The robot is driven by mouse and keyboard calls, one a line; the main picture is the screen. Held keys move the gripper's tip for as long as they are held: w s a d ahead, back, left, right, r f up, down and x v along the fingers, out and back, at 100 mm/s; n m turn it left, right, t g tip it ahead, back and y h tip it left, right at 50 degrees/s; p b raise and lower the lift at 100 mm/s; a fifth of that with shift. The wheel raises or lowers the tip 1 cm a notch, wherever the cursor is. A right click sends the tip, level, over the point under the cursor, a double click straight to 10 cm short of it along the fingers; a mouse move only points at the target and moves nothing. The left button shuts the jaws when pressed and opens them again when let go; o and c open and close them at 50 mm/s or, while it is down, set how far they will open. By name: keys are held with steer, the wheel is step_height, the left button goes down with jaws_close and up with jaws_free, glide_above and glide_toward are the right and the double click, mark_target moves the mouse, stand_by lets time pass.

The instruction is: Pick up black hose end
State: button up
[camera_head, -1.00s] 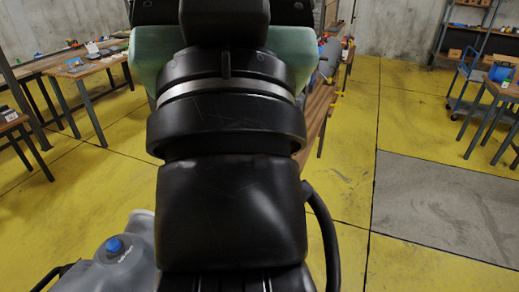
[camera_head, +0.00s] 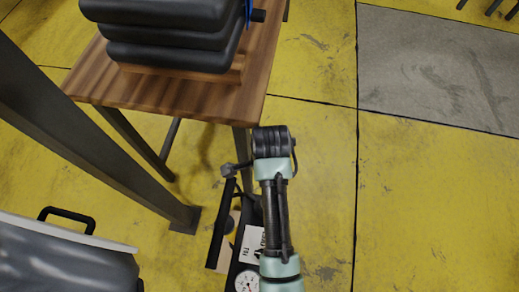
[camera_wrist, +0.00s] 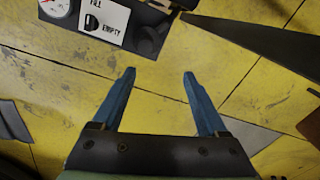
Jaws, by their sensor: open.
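No black hose end can be made out with certainty in either view. My gripper (camera_wrist: 158,76) is open in the wrist view, with two blue fingers spread apart and nothing between them. It points at the yellow floor. Beyond the fingertips, at the top of the wrist view, is a dark pump unit with a white FILL/EMPTY label (camera_wrist: 104,20) and a round gauge (camera_wrist: 55,7). In the head view the gauge (camera_head: 247,281) shows beside my arm, which partly covers the unit. My gripper cannot be clearly made out there.
A wooden table (camera_head: 190,98) bears a stack of dark padded items (camera_head: 170,35). A thick dark post (camera_head: 90,130) slants across the left. A grey inflatable boat (camera_head: 60,262) with a black handle fills the lower left. Yellow floor (camera_head: 430,210) is open on the right.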

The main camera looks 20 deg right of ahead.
steer(key=shift+m+g, duration=0.3)
steer(key=f, duration=0.3)
steer(key=s+f+b, duration=0.1)
steer(key=f, duration=0.1)
steer(key=f+b, duration=0.1)
steer(key=f, duration=0.2)
steer(key=shift+s+a+f, duration=0.15)
steer(key=shift+s+f, duration=0.15)
steer(key=shift+f, duration=0.05)
steer(key=shift+s+a+f+b, duration=0.15)
steer(key=shift+f+b, duration=0.2)
steer(key=shift+f, duration=0.6)
steer(key=shift+w+a+f+b, duration=0.15)
steer(key=shift+f+b, duration=0.15)
steer(key=shift+f, duration=0.65)
steer(key=shift+s+a+f+b, duration=0.15)
steer(key=shift+f+b, duration=0.2)
steer(key=shift+f, duration=0.6)
jaws_close()
